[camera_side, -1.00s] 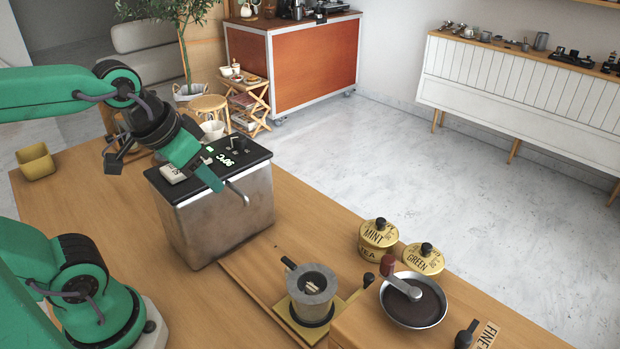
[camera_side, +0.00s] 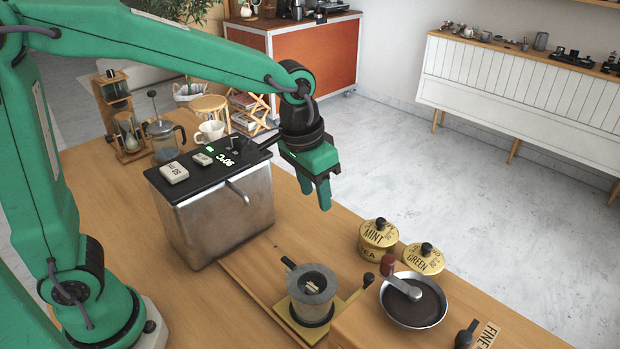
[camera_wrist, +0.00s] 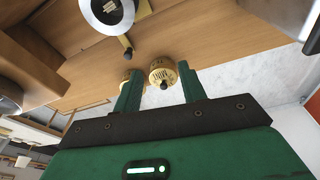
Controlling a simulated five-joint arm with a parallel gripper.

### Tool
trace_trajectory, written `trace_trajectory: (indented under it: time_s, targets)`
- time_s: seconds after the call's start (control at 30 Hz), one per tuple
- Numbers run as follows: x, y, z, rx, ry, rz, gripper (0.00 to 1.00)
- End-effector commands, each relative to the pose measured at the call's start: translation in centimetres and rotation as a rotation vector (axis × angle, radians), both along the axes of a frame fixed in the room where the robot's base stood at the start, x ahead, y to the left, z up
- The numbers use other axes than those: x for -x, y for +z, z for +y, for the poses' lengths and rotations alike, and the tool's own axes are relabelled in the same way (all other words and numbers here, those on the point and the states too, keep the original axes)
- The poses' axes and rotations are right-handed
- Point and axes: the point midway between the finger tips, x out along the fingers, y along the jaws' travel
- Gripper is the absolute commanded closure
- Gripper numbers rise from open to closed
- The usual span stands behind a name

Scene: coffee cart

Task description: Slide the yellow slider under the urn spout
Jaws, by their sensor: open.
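The yellow slider (camera_side: 283,312) is a flat plate on the wooden counter, with a grey metal cup (camera_side: 312,306) standing on it. A dark knob (camera_side: 368,279) on a thin rod sticks out at its right. The urn (camera_side: 222,222) is a steel box with a black top, left of and behind the slider. Its spout (camera_side: 238,192) points forward, and the cup is to the right of it. My gripper (camera_side: 318,192) is open and empty, pointing down in the air right of the urn. In the wrist view, its fingers (camera_wrist: 157,85) frame a tin, with the cup (camera_wrist: 108,10) above.
A mint tin (camera_side: 377,242) and a green tin (camera_side: 423,260) stand right of the slider. A bowl with dark contents (camera_side: 415,303) is on a wooden block at the front right. A wooden strip (camera_side: 245,282) runs along the counter from below the urn to the slider.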

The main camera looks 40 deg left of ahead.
Motion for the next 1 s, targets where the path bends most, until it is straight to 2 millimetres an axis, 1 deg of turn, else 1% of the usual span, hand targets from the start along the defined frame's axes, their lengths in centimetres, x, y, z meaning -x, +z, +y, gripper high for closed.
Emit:
trace_trajectory:
  time_s: [0.03, 0.17, 0.3, 0.4, 0.53, 0.63, 0.73, 1.0]
  targets:
    - [-0.6, -0.9, -1.0, -0.005, -0.01, 0.019, 0.59]
    - [-2.0, -2.8, -3.2, -0.016, -0.031, 0.056, 0.59]
    - [-3.1, -5.1, -5.8, -0.03, -0.053, 0.095, 0.59]
    - [-3.7, -7.0, -7.5, -0.042, -0.069, 0.122, 0.59]
    - [-4.3, -8.9, -9.4, -0.054, -0.083, 0.147, 0.59]
    - [-4.5, -10.0, -10.3, -0.06, -0.09, 0.16, 0.59]
    - [-4.5, -10.5, -10.8, -0.064, -0.095, 0.167, 0.59]
    - [-4.6, -10.8, -11.0, -0.065, -0.095, 0.169, 0.59]
